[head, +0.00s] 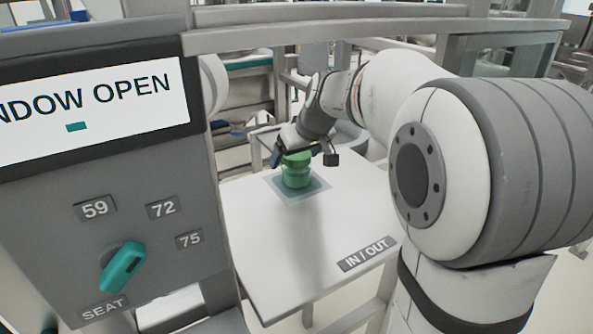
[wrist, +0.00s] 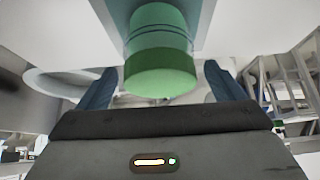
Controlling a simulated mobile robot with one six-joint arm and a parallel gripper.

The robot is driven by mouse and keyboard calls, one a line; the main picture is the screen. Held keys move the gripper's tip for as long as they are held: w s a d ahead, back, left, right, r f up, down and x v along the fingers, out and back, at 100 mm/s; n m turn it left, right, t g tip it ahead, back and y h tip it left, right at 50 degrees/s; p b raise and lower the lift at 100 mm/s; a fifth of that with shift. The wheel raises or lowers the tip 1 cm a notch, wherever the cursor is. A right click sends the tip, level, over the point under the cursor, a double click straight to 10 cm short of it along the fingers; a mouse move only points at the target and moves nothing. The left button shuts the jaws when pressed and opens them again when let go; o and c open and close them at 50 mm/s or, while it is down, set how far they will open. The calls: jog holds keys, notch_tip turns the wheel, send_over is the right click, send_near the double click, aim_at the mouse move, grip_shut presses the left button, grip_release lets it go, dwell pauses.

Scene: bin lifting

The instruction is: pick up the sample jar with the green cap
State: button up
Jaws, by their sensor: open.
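The sample jar (head: 297,175) is green with a green cap and stands upright on a blue-grey square on the white table. In the wrist view the jar (wrist: 158,50) shows large and close, between and beyond the two dark blue fingers. My gripper (head: 300,153) is at the top of the jar in the head view, and partly covers the cap. In the wrist view my gripper (wrist: 160,88) is open, with a finger on each side of the jar and a gap to each. I cannot tell whether the fingers are level with the cap.
The white table (head: 330,230) is otherwise clear, with an IN / OUT label at its front right. A grey panel (head: 150,215) with a teal knob and a WINDOW OPEN display stands at the left. A grey beam (head: 330,35) crosses above the table.

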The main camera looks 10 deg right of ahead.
jog(key=shift+c, duration=0.5)
jog(key=c, duration=1.2)
jog(key=shift+o, duration=0.2)
jog(key=shift+r, duration=0.1)
